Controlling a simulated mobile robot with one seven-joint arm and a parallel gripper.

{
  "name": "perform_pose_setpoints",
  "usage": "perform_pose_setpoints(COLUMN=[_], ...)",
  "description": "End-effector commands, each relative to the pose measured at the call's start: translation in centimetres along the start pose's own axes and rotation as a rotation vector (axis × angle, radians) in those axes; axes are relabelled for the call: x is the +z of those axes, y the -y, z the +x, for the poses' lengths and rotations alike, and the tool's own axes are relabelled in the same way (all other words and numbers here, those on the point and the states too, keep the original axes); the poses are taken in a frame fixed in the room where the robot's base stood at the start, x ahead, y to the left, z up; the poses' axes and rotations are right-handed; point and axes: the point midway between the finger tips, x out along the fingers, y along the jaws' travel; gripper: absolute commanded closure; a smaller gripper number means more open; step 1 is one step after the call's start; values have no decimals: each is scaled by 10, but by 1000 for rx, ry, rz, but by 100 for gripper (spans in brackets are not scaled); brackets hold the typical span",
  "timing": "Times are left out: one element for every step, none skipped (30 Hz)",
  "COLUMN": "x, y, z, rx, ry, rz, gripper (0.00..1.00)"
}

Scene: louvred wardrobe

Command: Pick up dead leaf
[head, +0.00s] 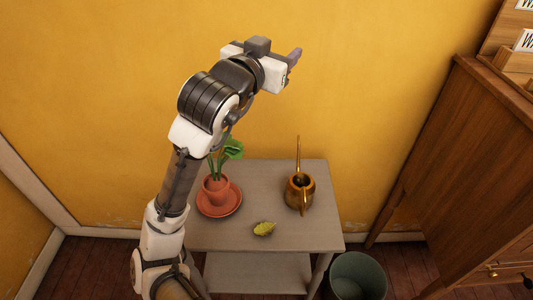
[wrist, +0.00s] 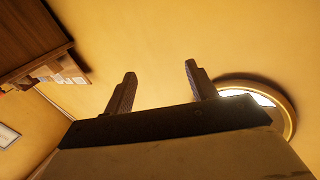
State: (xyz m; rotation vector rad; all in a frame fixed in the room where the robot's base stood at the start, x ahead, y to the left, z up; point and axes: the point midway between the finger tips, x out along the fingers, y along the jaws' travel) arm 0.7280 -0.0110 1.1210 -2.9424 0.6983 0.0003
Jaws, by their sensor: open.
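The dead leaf (head: 264,228) is small and yellow-green. It lies on the front part of the grey table (head: 262,175) in the head view, between the potted plant and the watering can. My gripper (head: 297,57) is raised high above and behind the table, near the yellow wall, far from the leaf. In the wrist view its two fingers (wrist: 158,88) stand apart with nothing between them. The leaf is not in the wrist view.
A plant in a terracotta pot (head: 216,189) on a saucer stands left of the leaf, partly behind my arm. A brass watering can (head: 299,193) stands to the right. A grey-green bin (head: 358,276) is on the floor, beside a wooden cabinet (head: 480,170).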

Motion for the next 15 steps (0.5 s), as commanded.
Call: perform_pose_setpoints(x=[37, 63, 97, 121, 145, 174, 193, 210, 229, 242, 252, 263, 269, 274, 280], y=[-21, -33, -47, -55, -62, -69, -72, -74, -76, -76, -76, -76, -75, -74, -74], z=[14, 17, 17, 14, 8, -2, -12, -22, -36, -47, -57, -68, -76, -83, -89], rx=[64, 100, 141, 167, 190, 217, 232, 247, 261, 271, 279, 287, 291, 296, 300], ry=[188, 301, 453, 564, 673, 812, 910, 1002, 1112, 1188, 1256, 1331, 1379, 1419, 1460], rz=[8, 12, 19, 27, 35, 48, 56, 67, 80, 89, 97, 106, 113, 119, 125], gripper=[43, 43, 43, 43, 43, 43, 43, 43, 43, 43, 43, 43, 43, 43, 43])
